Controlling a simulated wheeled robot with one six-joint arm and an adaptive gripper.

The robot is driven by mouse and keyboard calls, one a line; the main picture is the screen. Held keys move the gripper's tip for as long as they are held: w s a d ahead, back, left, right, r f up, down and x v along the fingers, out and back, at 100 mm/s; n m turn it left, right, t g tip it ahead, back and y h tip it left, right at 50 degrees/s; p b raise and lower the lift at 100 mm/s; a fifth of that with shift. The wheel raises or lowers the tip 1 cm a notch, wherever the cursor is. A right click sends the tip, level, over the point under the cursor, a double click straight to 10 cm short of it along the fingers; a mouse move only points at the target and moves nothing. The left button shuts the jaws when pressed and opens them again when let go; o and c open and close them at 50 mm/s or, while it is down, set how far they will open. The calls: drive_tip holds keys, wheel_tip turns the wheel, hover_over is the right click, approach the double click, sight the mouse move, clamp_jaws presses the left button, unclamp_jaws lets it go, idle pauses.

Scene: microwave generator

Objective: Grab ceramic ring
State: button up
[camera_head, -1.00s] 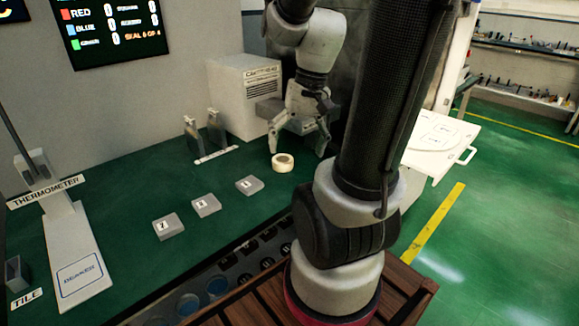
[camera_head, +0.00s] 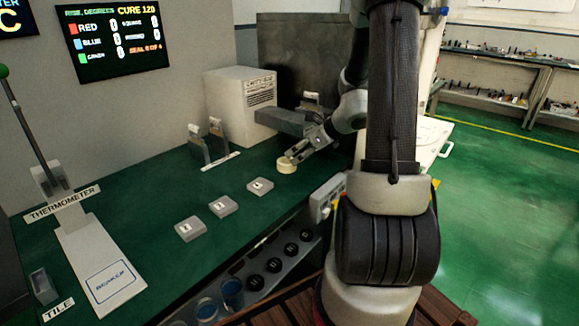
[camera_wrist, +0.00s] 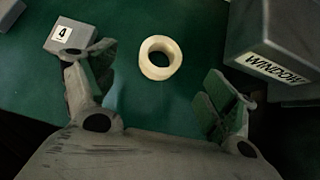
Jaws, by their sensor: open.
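The ceramic ring (camera_head: 286,165) is a small cream-coloured ring lying flat on the green bench top. It also shows in the wrist view (camera_wrist: 161,57), its hole facing up, ahead of and between my fingers. My gripper (camera_wrist: 158,85) is open and empty, one finger on each side of the picture, with the ring a little beyond the fingertips. In the head view my gripper (camera_head: 298,152) is low beside the ring, close to its right side; I cannot tell whether it touches.
Numbered grey blocks (camera_head: 223,207) lie left of the ring; one block (camera_wrist: 69,36) is near the left finger. A grey box labelled WINDOW (camera_wrist: 283,45) is near the right finger. A white cabinet (camera_head: 240,105) and upright stand (camera_head: 212,145) are behind. A thermometer stand (camera_head: 95,260) is at left.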

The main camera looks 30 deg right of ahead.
sight(288, 161)
drive_tip(key=x, duration=0.7)
drive_tip(key=shift+w+f, duration=0.2)
drive_tip(key=shift+w, duration=0.05)
drive_tip(key=c, duration=1.2)
